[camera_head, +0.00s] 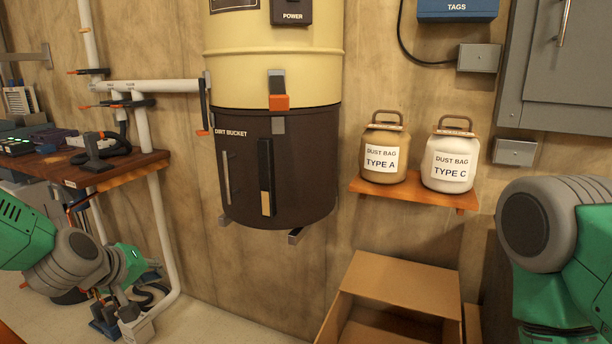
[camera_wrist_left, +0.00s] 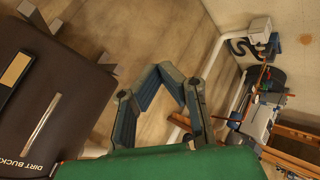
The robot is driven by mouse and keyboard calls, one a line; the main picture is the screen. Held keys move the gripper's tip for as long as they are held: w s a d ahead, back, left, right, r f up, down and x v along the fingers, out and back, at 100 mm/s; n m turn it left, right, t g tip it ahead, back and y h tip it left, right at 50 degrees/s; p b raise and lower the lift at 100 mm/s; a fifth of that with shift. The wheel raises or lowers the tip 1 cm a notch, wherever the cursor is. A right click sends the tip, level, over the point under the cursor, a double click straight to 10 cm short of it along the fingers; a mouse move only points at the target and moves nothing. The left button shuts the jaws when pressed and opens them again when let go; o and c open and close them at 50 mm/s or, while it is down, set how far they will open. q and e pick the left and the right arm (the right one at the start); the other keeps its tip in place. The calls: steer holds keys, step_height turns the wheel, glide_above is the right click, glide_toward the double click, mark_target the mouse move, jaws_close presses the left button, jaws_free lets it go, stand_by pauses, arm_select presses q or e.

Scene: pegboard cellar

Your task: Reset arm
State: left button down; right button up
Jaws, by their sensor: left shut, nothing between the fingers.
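My left arm comes in at the lower left, and its gripper (camera_head: 104,320) is low in the head view, below the wooden bench and left of the dirt bucket. In the left wrist view the blue-grey fingers of this gripper (camera_wrist_left: 163,80) are shut with nothing between them. The dark brown dirt bucket (camera_head: 290,180) hangs under a cream drum; it also shows in the left wrist view (camera_wrist_left: 60,75), apart from the fingers. My right arm shows at the right edge of the head view; its gripper is out of view.
A wooden bench (camera_head: 120,173) with tools and white pipes (camera_head: 163,240) stand at the left. A shelf (camera_head: 412,194) holds dust bag type A (camera_head: 385,150) and dust bag type C (camera_head: 450,158). An open cardboard box (camera_head: 400,275) sits below. A grey cabinet (camera_head: 570,70) hangs upper right.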

arm_select(q)
steer(key=s+d+f+m+g+y, duration=0.1)
steer(key=s+f+m+g, duration=0.15)
steer(key=s+f, duration=0.75)
steer(key=s+d+f+m+g, duration=0.2)
steer(key=s+f+g, duration=0.1)
steer(key=s+f, duration=0.65)
steer(key=s+f+m+g, duration=0.1)
steer(key=s+f+m, duration=0.1)
steer(key=s, duration=0.7)
steer(key=s+f+m+g+y, duration=0.1)
steer(key=s+f+m+g, duration=0.1)
steer(key=s, duration=0.7)
steer(key=shift+f, duration=0.9)
